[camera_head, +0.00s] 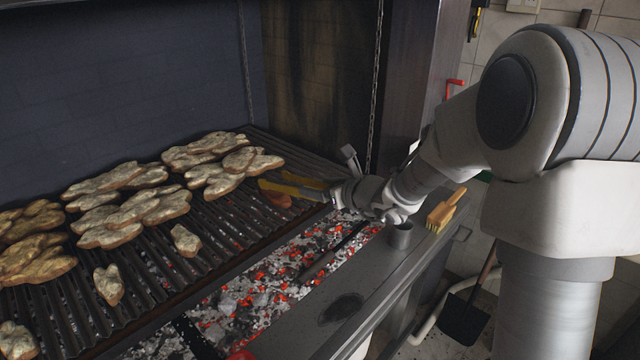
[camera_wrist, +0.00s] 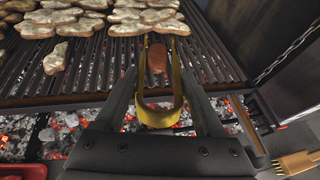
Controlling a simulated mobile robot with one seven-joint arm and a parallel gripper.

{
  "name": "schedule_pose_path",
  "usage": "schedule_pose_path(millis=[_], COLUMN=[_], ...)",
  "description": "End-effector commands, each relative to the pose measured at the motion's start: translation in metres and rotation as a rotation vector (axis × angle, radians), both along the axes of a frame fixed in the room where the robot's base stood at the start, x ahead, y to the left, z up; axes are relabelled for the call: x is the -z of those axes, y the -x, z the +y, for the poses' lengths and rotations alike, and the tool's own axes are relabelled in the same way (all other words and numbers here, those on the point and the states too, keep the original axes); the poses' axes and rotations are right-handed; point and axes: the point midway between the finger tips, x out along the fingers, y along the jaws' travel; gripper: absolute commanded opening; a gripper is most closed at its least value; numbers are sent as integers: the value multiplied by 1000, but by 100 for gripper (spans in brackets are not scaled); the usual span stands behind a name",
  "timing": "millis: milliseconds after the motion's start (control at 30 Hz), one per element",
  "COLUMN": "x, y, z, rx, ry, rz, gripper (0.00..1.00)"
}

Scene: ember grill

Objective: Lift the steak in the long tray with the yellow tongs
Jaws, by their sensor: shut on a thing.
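My gripper (camera_head: 340,192) is shut on the yellow tongs (camera_head: 303,181), which reach left over the grill's right end. In the wrist view the tongs (camera_wrist: 155,118) form a U between my grey fingers (camera_wrist: 158,88). A small reddish-brown steak (camera_wrist: 157,58) is between the tong arms near their tips. The same steak (camera_head: 278,199) shows in the head view at the grate's right edge, by the tong tips. I cannot tell whether the tongs grip it or whether it is clear of the grate. I cannot make out a long tray.
Many pale pieces of meat (camera_head: 140,209) lie on the sloped grate (camera_head: 215,237). Glowing coals (camera_head: 290,268) are below. A chain (camera_head: 375,90) hangs behind my gripper.

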Motion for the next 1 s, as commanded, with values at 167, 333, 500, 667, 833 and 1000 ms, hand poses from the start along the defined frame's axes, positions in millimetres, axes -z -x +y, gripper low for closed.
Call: schedule_pose_path(millis=[167,333,500,667,833,1000], x=[22,37,45,47,46,47], y=[0,0,0,0,0,0], z=[0,0,0,0,0,0], rx=[-1,0,0,0,0,0], ry=[-2,-1,0,0,1,0], rz=[0,-2,-1,-1,-1,0], gripper=[50,50,50,50,50,50])
